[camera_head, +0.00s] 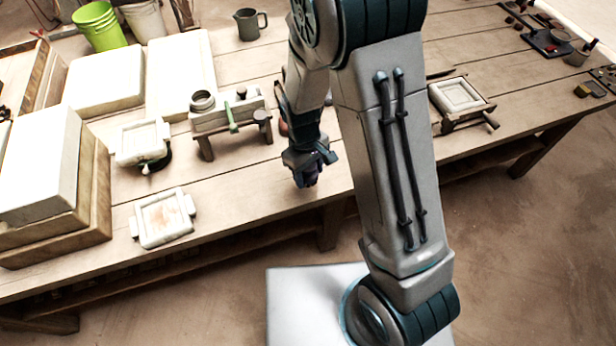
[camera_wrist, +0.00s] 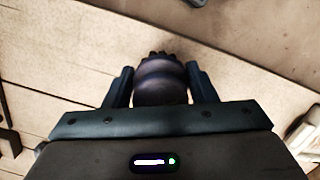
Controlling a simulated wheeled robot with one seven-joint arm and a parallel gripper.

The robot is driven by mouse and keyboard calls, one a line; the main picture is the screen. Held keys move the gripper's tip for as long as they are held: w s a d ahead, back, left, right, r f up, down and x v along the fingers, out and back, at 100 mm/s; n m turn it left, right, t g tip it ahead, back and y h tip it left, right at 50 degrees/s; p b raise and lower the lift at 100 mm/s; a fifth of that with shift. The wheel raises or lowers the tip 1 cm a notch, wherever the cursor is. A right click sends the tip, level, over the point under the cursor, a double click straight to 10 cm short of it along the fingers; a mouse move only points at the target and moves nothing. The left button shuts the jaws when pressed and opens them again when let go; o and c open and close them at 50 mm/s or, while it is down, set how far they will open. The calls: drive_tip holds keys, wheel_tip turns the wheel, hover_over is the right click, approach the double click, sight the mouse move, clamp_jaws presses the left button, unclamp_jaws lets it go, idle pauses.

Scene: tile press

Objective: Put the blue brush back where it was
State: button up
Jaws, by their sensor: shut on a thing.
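My gripper (camera_head: 306,174) is low over the front part of the wooden table, left of my arm's large link. In the wrist view my gripper (camera_wrist: 159,72) is shut on a dark, bluish-purple rounded thing that looks like the blue brush (camera_wrist: 161,82). A dark tufted end shows past the fingertips. In the head view only a small purplish bit of the brush (camera_head: 312,180) shows below the fingers. I cannot tell whether it touches the table.
A bench with a round pot and green handle (camera_head: 229,112) stands left of my gripper. A white framed tile (camera_head: 163,218) lies at front left, near white blocks (camera_head: 105,78). A grey mug (camera_head: 248,24) stands behind. The tabletop between tile and gripper is clear.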

sight(308, 179)
drive_tip(key=shift+w+f, duration=0.3)
drive_tip(key=shift+f, duration=0.05)
drive_tip(key=shift+a+f, duration=0.1)
drive_tip(key=shift+f, duration=1.75)
drive_tip(key=shift+f, duration=0.1)
drive_tip(key=shift+f, duration=0.15)
drive_tip(key=o, duration=0.9)
drive_tip(key=shift+r, duration=0.2)
